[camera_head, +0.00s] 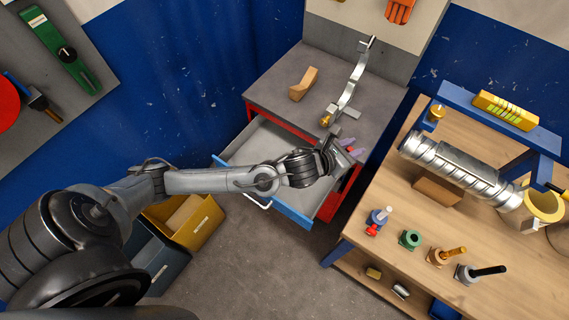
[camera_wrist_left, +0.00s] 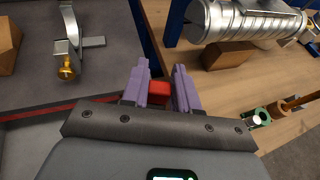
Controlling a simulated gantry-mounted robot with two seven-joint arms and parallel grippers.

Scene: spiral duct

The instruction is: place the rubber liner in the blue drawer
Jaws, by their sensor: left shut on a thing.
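My left gripper (camera_head: 351,148) is shut on a small red piece (camera_wrist_left: 159,92), which shows between its purple fingers in the left wrist view. The red piece appears to be the rubber liner, but much of it is hidden by the fingers and gripper body. The blue drawer (camera_head: 292,216) is pulled out from the red-framed grey cabinet, and its visible grey floor is bare. My left arm crosses above the drawer and hides part of it. The gripper is near the cabinet's right front corner, to the right of the drawer's interior. My right gripper is not in view.
A metal clamp (camera_head: 349,88) and a wooden block (camera_head: 303,84) are on the cabinet top (camera_head: 283,75). The wooden workbench (camera_head: 408,193) at right carries a spiral duct (camera_head: 462,170) and several small tools. A yellow bin (camera_head: 196,229) stands left of the drawer.

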